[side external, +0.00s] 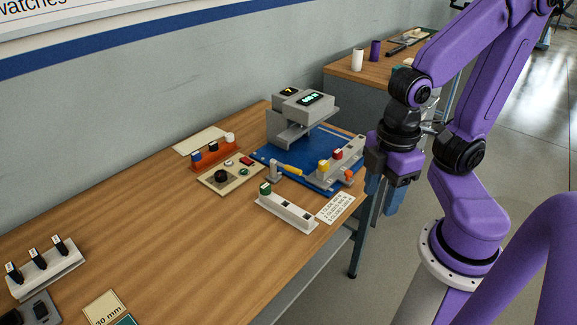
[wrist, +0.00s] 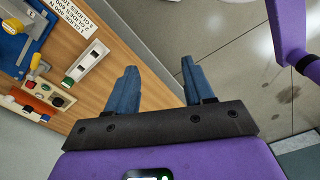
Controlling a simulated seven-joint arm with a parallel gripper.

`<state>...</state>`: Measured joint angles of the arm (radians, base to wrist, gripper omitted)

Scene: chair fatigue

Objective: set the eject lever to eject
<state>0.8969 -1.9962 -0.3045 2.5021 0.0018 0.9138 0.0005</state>
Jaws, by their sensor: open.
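A grey machine (side external: 303,103) with a small green display stands on a blue base plate (side external: 262,153). A lever with a yellow handle (side external: 292,170) sits on a grey pivot at the plate's front left; the handle also shows in the wrist view (wrist: 35,62). A grey block (side external: 340,158) with yellow and red buttons and an orange knob (side external: 349,176) is at the plate's right. No readable label shows which part is the eject lever. My gripper (side external: 385,205) is open and empty, beyond the table's right edge and apart from the machine.
A white strip with a green knob (side external: 287,210) and a printed card (side external: 336,207) lie in front of the plate. A beige control panel (side external: 230,175) and an orange rack (side external: 214,155) stand left. The front-left wooden table top (side external: 150,225) is mostly clear.

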